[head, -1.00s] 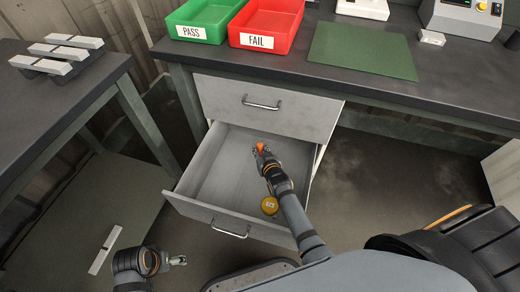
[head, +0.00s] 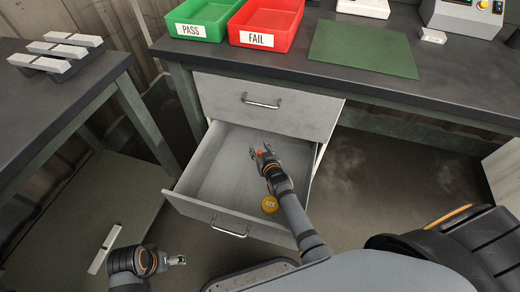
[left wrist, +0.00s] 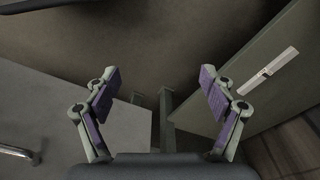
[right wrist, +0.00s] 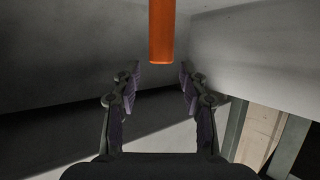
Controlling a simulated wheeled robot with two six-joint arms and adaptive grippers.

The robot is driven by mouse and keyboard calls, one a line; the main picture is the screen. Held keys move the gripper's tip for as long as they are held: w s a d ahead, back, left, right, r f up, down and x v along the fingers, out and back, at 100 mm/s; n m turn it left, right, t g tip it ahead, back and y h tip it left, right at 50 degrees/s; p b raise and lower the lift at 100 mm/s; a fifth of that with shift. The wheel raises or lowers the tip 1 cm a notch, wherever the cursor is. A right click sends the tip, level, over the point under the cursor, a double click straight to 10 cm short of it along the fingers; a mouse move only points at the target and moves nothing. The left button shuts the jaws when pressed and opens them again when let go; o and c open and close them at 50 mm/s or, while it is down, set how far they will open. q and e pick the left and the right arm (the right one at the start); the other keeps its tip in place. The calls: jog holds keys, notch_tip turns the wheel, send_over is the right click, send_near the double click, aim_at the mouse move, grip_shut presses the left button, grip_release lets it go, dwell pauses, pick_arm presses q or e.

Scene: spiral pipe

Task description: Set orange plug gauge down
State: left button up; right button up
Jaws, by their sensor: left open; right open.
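The orange plug gauge (right wrist: 162,32) shows in the right wrist view as an orange cylinder at the top centre, just beyond the fingertips. Its far end is cut off by the frame. My right gripper (right wrist: 160,75) is open, its fingers spread to either side of the gauge's line and not closed on it. In the head view my right gripper (head: 260,150) is inside the open drawer (head: 215,175), with a small bit of orange between its fingers. My left gripper (head: 178,260) is open and empty, low left of the drawer; its fingers also show in the left wrist view (left wrist: 160,85).
A yellow round thing (head: 270,205) with a pale label shows beside my right forearm. A closed drawer (head: 265,105) is above. The green PASS tray (head: 190,30) and red FAIL tray (head: 258,41) stand on the bench, with a green mat (head: 360,50) to their right.

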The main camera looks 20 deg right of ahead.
jog(key=shift+r, duration=0.1)
jog(key=shift+r+p, duration=0.7)
pick_arm(q)
jog(key=s+a+f+p, duration=0.2)
jog(key=f, duration=0.7)
jog(key=s+a+f+y+p, duration=0.1)
jog(key=s+a+f+p, duration=0.1)
jog(key=f, duration=0.7)
jog(key=shift+s+a+p, duration=0.4)
jog(key=shift+s+p, duration=0.15)
pick_arm(e)
jog(key=v, duration=1.2)
jog(key=shift+f, duration=0.2)
pick_arm(q)
jog(key=shift+r, duration=0.1)
pick_arm(e)
jog(key=shift+r, duration=0.1)
